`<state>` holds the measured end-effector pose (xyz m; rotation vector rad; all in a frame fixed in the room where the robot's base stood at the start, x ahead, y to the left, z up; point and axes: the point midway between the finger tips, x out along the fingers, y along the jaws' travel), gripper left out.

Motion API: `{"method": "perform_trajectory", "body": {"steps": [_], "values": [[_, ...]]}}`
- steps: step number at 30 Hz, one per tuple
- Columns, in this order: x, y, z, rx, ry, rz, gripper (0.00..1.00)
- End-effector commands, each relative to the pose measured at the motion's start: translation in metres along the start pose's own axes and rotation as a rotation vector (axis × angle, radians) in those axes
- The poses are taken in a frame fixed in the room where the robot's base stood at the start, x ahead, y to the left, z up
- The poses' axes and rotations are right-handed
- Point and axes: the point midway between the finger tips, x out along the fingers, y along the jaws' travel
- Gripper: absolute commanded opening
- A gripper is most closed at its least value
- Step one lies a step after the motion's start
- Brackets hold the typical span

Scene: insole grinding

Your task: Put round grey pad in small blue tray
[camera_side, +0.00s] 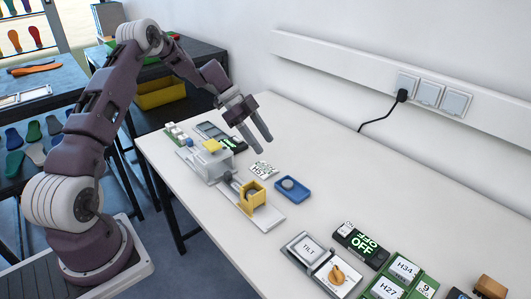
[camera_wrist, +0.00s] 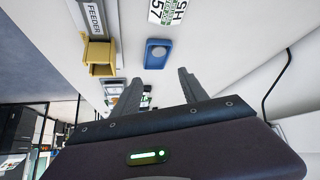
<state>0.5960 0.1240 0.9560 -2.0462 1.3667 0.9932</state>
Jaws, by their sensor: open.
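The small blue tray (camera_side: 300,196) lies on the white table, right of the yellow holder. The round grey pad (camera_side: 288,183) sits inside it. In the wrist view the blue tray (camera_wrist: 150,63) also shows, with the grey pad (camera_wrist: 158,53) within its rim. My gripper (camera_side: 264,146) is open, with its fingers apart and nothing visible between them. It is raised above the table, up and to the left of the tray, and apart from it. In the wrist view the tray shows beyond and between the fingertips of my gripper (camera_wrist: 159,76).
A yellow holder (camera_side: 252,195) stands on the feeder rail (camera_side: 268,217) left of the tray. A printed label card (camera_side: 262,170) lies behind. A tilt box (camera_side: 308,248), an orange knob panel and green-edged label blocks stand at the front right. Bare table surrounds the tray's right side.

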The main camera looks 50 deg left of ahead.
Motion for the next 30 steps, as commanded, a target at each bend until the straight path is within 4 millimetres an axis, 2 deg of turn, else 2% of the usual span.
{"method": "perform_trajectory", "body": {"steps": [5,8,11,12,14,15,17,18,21,24,27,30], "values": [[-0.005,0.002,-0.005,-0.004,-0.008,0.001,0.51],[-0.021,0.017,-0.038,-0.050,-0.068,0.008,0.51],[-0.049,0.059,-0.095,-0.160,-0.187,-0.010,0.51],[-0.061,0.082,-0.117,-0.216,-0.237,-0.034,0.51],[-0.079,0.120,-0.145,-0.307,-0.302,-0.089,0.51],[-0.090,0.149,-0.161,-0.369,-0.336,-0.136,0.51],[-0.107,0.194,-0.178,-0.469,-0.369,-0.227,0.51],[-0.117,0.226,-0.184,-0.538,-0.374,-0.293,0.51],[-0.134,0.296,-0.183,-0.708,-0.336,-0.451,0.51],[-0.141,0.344,-0.168,-0.844,-0.257,-0.565,0.51],[-0.142,0.369,-0.153,-0.934,-0.189,-0.623,0.51],[-0.142,0.379,-0.146,-0.977,-0.157,-0.645,0.51]]}}
